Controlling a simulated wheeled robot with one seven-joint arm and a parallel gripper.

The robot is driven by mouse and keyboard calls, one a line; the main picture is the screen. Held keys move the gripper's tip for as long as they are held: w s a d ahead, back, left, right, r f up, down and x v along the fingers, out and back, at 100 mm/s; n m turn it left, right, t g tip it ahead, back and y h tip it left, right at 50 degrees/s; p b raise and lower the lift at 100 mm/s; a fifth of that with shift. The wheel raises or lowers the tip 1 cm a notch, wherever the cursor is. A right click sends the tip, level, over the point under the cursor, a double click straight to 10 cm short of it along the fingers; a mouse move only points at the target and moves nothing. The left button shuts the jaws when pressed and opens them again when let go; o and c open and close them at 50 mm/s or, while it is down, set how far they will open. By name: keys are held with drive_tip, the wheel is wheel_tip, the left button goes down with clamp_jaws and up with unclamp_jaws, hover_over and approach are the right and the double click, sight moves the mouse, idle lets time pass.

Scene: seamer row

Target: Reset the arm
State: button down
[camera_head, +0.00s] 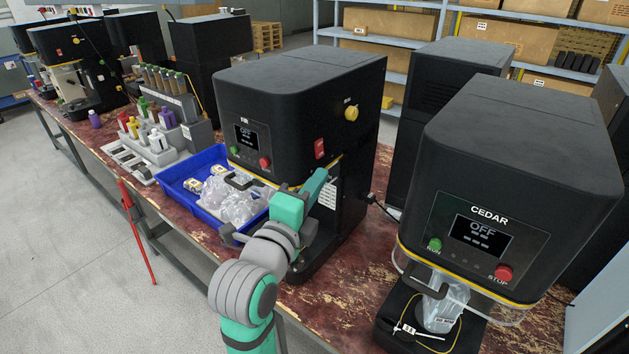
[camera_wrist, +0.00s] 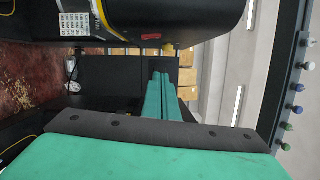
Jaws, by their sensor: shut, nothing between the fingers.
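My teal and grey arm rises from the bottom of the head view and bends at its wrist in front of the black FIR machine (camera_head: 290,95). My gripper (camera_head: 318,184) is at the arm's far end, close to the lower right of that machine's front; I cannot tell whether it touches. In the wrist view my gripper (camera_wrist: 161,78) shows its two teal fingers side by side, closed together with nothing between them. A black machine body with a label (camera_wrist: 75,25) fills the upper left of that view.
The CEDAR machine (camera_head: 510,180), its screen reading OFF, stands at the right with a clear bag (camera_head: 440,313) under it. A blue tray (camera_head: 207,216) of bags lies left of my gripper. A red stand (camera_head: 137,232) is on the floor. Shelves (camera_head: 395,42) stand behind.

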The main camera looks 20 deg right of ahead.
drive_tip(key=s+a+f+n+t+y, duration=0.1)
drive_tip(key=s+a+f+n+y, duration=0.2)
drive_tip(key=f+n, duration=0.5)
drive_tip(key=s+a+f+n+t+y, duration=0.1)
drive_tip(key=s+a+f+n+y, duration=0.2)
drive_tip(key=f, duration=0.8)
drive_tip(key=s+a+f+n+t+y, duration=0.15)
drive_tip(key=s+a+f+n, duration=0.25)
drive_tip(key=f+n, duration=0.5)
drive_tip(key=s+a+f+n+y, duration=0.1)
drive_tip(key=s+a+f+n, duration=0.1)
drive_tip(key=s, duration=0.7)
drive_tip(key=s+a+f+n+g+y, duration=0.1)
drive_tip(key=s+f, duration=0.3)
drive_tip(key=s, duration=0.5)
drive_tip(key=s+a+f+n+g+y, duration=0.1)
drive_tip(key=s+a+f+n+y, duration=0.1)
drive_tip(key=s, duration=0.8)
drive_tip(key=shift+a+f+n, duration=0.45)
drive_tip(key=shift+a+n, duration=0.05)
drive_tip(key=shift+n, duration=0.6)
